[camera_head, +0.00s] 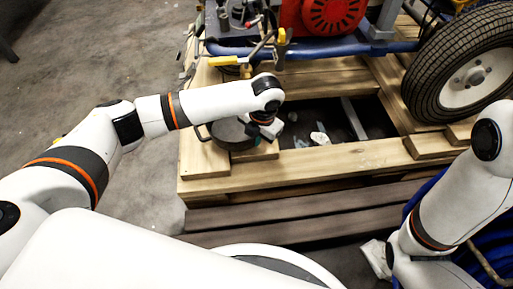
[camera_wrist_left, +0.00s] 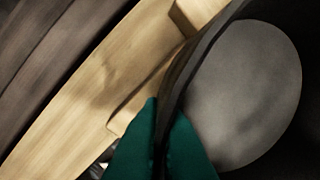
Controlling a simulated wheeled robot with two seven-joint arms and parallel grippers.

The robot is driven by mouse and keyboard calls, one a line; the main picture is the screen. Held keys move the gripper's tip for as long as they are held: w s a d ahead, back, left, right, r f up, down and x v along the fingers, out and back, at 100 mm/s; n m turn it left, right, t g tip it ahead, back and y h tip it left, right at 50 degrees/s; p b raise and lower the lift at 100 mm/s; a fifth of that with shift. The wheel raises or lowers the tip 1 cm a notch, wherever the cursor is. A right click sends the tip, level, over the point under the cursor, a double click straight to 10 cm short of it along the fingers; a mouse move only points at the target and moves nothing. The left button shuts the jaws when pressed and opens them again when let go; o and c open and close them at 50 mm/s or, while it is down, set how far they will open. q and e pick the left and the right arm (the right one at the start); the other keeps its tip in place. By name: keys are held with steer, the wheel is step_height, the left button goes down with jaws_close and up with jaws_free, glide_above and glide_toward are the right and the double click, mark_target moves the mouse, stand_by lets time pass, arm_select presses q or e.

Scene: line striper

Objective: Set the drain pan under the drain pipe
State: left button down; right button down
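The drain pan (camera_head: 232,134) is a shallow round pan with a grey floor and dark rim. In the head view it sits at the left inner corner of the wooden pallet, partly hidden by my left wrist. My left gripper (camera_head: 264,128) is at the pan's right edge. In the left wrist view the teal fingertips (camera_wrist_left: 160,145) are close together with the pan's dark rim between them, and the pan's grey floor (camera_wrist_left: 245,95) fills the right side. I cannot clearly pick out the drain pipe under the machine. My right gripper does not show.
The line striper, with a red engine part (camera_head: 331,14), blue frame (camera_head: 330,48) and black tyre (camera_head: 462,62), stands on the pallet (camera_head: 300,160). The pallet has a dark opening with small pale scraps. Blue coiled hose (camera_head: 485,262) lies at lower right.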

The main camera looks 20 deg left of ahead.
mark_target(255, 151)
arm_select(q)
step_height(255, 151, down, 3)
steer(key=b, duration=0.3)
steer(key=shift+f, duration=0.3)
steer(key=c, duration=1.6)
jaws_free()
